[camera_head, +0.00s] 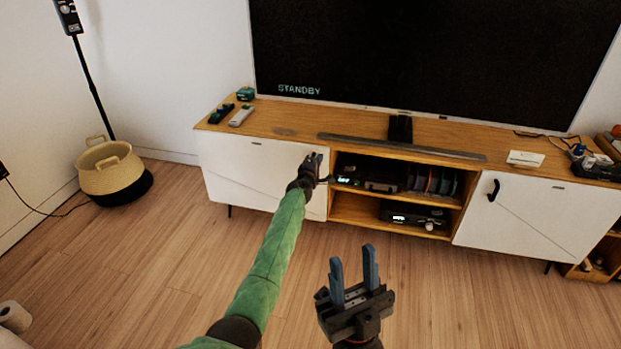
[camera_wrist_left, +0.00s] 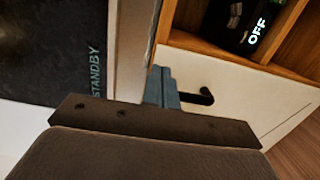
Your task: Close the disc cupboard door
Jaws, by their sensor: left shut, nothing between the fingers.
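The low wooden media cabinet (camera_head: 350,128) has a white left door (camera_head: 250,165) and a white right door (camera_head: 535,210). Neither door stands visibly ajar, though my left gripper hides part of the left door's right edge. My left gripper (camera_head: 313,160) is shut and empty, in front of that edge. In the left wrist view its blue fingertips (camera_wrist_left: 161,78) are beside the black handle (camera_wrist_left: 197,97) on a white door panel (camera_wrist_left: 235,100); I cannot tell whether they touch it. My right gripper (camera_head: 354,265) is open and empty above the floor, away from the cabinet.
Open middle shelves hold a player (camera_head: 365,178), upright cases (camera_head: 433,181) and a receiver (camera_head: 415,216). A soundbar (camera_head: 400,147) and remotes (camera_head: 241,115) lie on top below the television (camera_head: 430,60). A basket (camera_head: 110,170) stands at left.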

